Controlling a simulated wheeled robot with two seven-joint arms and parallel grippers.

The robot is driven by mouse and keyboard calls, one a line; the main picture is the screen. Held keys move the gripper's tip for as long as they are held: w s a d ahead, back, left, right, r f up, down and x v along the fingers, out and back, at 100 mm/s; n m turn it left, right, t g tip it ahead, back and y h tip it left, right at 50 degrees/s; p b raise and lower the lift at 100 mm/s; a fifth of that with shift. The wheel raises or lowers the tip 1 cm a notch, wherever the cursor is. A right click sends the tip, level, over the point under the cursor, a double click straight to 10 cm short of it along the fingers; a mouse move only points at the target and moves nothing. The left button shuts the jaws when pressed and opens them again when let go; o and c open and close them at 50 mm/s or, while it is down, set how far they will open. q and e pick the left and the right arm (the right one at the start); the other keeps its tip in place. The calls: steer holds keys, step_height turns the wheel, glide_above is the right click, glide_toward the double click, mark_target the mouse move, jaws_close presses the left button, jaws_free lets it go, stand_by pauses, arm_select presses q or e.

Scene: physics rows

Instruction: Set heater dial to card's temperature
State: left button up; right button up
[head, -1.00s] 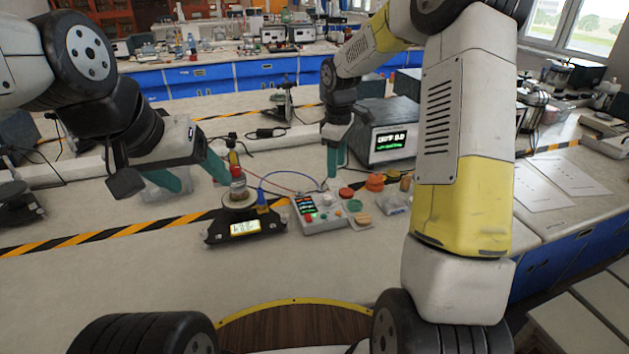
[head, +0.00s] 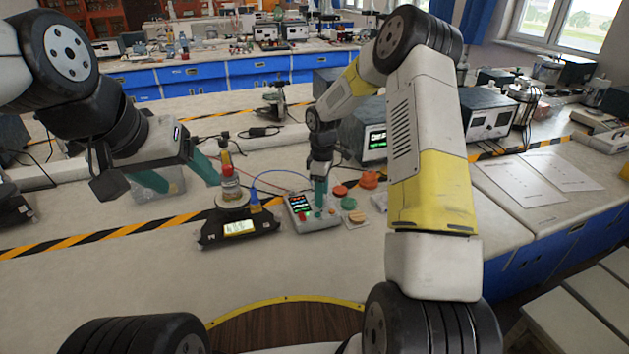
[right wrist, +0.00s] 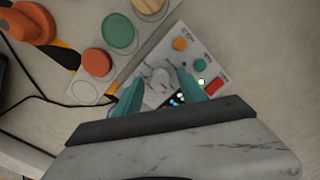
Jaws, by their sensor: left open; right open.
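The control box (head: 304,222) is a grey panel with a small lit display (head: 298,202), a red button and a dial, on the bench in front of me. The dial (right wrist: 161,80) is a light knob that shows in the right wrist view. My right gripper (head: 320,200) points down over the box; in the right wrist view its teal fingers (right wrist: 158,88) are apart, one on each side of the dial. I cannot tell whether they touch it. My left gripper (head: 182,180) is open and empty, left of the flask. I cannot make out a temperature card.
A black scale (head: 240,230) with a lit readout carries a small flask (head: 230,182) just left of the box. Red and green discs (right wrist: 119,32) lie beside the box. A power unit (head: 375,140) stands behind. Bench in front is clear.

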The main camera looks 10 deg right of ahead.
jaws_close()
steer(key=shift+m, duration=0.3)
steer(key=m, duration=0.3)
steer(key=shift+m, duration=2.5)
jaws_free()
